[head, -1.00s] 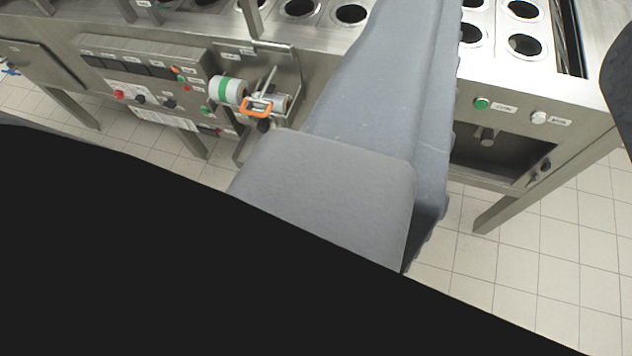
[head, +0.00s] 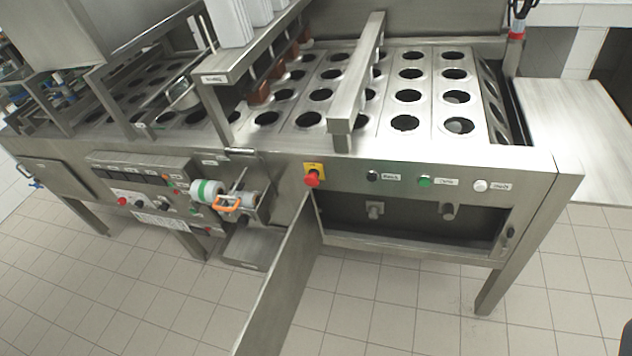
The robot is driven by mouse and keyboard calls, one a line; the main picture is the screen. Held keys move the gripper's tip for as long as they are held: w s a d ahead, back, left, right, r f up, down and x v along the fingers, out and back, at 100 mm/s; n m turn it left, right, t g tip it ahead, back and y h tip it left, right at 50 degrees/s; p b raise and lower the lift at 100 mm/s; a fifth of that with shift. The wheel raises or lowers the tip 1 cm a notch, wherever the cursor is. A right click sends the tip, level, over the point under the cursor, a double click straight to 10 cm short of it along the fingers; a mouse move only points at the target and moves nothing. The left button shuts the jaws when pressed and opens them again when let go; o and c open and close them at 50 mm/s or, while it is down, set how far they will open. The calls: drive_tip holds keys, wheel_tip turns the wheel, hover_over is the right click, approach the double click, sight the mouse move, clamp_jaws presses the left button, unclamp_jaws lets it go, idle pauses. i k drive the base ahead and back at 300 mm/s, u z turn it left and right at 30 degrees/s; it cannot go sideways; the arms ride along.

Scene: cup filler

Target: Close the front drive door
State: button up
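The front drive door (head: 284,291) is a flat steel panel. It stands open, swung out toward me from the left edge of the drive compartment opening. The compartment (head: 400,222) is a dark recess in the machine's front, with its inside fittings showing. My gripper is not in this view, apart from a dark sliver at the right edge that I cannot identify. Nothing is seen touching the door. The door's lower end is cut off by the bottom of the picture.
A red emergency button (head: 312,178) and small buttons sit above the opening. Left of the door are an orange-handled padlock-like part (head: 227,203), a white-green roll (head: 206,191) and a control panel (head: 145,185). The tiled floor (head: 400,310) right of the door is clear.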

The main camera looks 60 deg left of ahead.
sight(266, 329)
drive_tip(key=z, duration=1.2)
drive_tip(key=k, duration=2.65)
drive_tip(key=u, duration=1.25)
drive_tip(key=i, duration=1)
drive_tip(key=z, duration=0.1)
